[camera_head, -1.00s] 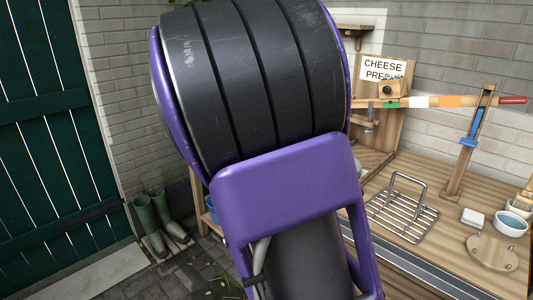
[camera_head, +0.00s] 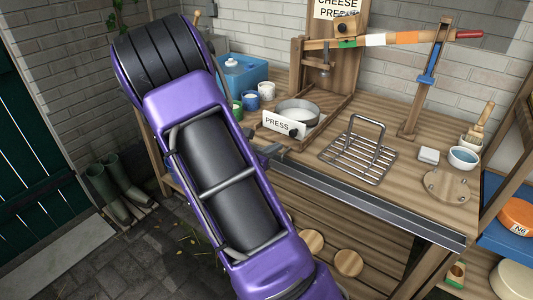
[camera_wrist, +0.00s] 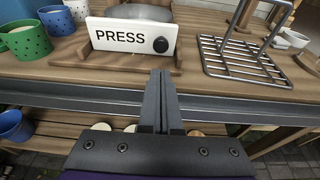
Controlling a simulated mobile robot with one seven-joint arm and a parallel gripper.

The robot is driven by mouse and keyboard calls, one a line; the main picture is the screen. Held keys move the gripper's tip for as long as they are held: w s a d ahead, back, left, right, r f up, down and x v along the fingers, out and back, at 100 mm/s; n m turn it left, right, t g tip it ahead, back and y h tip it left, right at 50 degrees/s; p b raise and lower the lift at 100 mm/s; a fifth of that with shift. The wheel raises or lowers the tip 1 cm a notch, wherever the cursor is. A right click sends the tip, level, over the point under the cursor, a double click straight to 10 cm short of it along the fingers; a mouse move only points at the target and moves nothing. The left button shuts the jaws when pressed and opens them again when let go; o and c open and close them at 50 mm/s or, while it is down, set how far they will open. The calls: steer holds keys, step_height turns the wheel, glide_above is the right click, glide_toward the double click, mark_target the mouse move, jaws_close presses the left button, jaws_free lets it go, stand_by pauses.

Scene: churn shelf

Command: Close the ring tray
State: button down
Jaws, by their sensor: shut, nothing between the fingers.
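The ring tray has a white front (camera_head: 283,124) marked PRESS with a black knob. It sits on the wooden bench, out in front of the press post, and carries a metal ring (camera_head: 297,109). In the wrist view the white front (camera_wrist: 133,37) faces me, upright, just beyond my fingertips. My gripper (camera_wrist: 160,75) is shut and empty, its fingers pointing at the lower right part of that front below the knob. In the head view my gripper (camera_head: 272,153) is by the bench's front edge, near the tray; exact contact cannot be told.
A metal rail (camera_head: 370,205) runs along the bench's front edge. A wire rack (camera_head: 358,155) stands right of the tray. Cups, one blue (camera_head: 251,101), and a blue box (camera_head: 240,76) stand left. The cheese press lever (camera_head: 390,38) reaches across above the bench.

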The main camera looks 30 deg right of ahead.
mark_target(291, 135)
steer(key=x, duration=0.4)
steer(key=r+x, duration=0.1)
steer(key=x, duration=0.1)
steer(key=shift+w+d, duration=0.15)
steer(key=shift+d, duration=0.25)
steer(key=shift+w, duration=0.1)
